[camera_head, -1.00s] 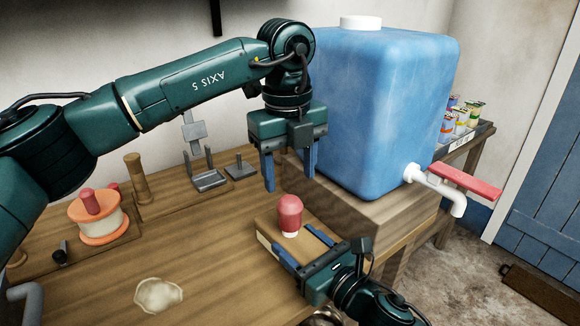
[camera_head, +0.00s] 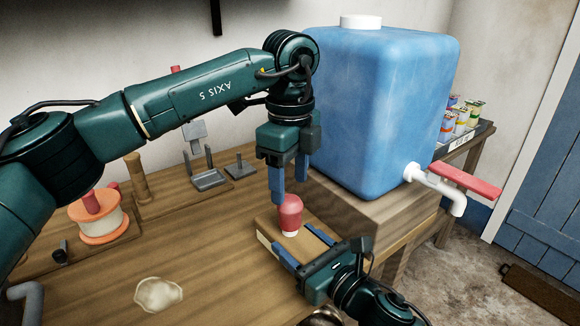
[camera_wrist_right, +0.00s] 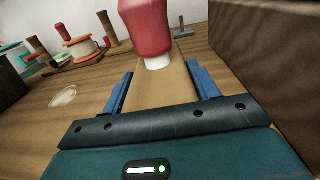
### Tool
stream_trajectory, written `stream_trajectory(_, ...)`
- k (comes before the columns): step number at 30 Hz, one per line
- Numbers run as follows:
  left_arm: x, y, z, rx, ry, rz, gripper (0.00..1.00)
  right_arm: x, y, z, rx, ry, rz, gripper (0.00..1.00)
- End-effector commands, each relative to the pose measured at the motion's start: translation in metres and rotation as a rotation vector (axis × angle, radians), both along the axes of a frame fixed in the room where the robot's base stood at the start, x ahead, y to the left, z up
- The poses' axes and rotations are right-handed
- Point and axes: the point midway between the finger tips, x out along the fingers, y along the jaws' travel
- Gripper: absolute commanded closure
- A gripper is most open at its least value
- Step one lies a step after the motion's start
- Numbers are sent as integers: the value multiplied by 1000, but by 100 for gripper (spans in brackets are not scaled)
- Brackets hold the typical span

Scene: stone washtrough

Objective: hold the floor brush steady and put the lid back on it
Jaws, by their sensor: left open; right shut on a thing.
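The floor brush (camera_head: 266,226) is a light wooden block lying on the bench, also in the right wrist view (camera_wrist_right: 165,90). My right gripper (camera_head: 290,238) is shut on its sides. A red rounded piece with a white neck, apparently the lid (camera_head: 290,212), stands upright on the block; it also shows in the right wrist view (camera_wrist_right: 150,28). I cannot tell how firmly it is seated. My left gripper (camera_head: 289,190) is open, pointing down, its fingers at the top of the red piece. One fingertip overlaps its left edge; contact is unclear.
A big blue water tank (camera_head: 380,110) with a white tap (camera_head: 435,185) stands on a wooden block just right of the brush. An orange-and-cream spool (camera_head: 97,222) and a metal stand (camera_head: 205,165) are at the back left. A pale patch (camera_head: 158,294) lies on otherwise bare bench.

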Motion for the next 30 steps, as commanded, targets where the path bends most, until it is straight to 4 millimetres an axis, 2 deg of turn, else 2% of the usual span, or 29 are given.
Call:
stream_trajectory(6,-1,0,-36,0,4,0,44,0,0,0,0,0,0,100)
stream_trajectory(12,0,0,-57,-1,1,1,44,0,0,0,1,1,0,100)
stream_trajectory(23,0,0,-62,-1,1,1,44,0,0,0,1,1,0,100)
stream_trajectory(30,0,0,-61,-1,1,1,62,0,0,0,1,1,0,100)
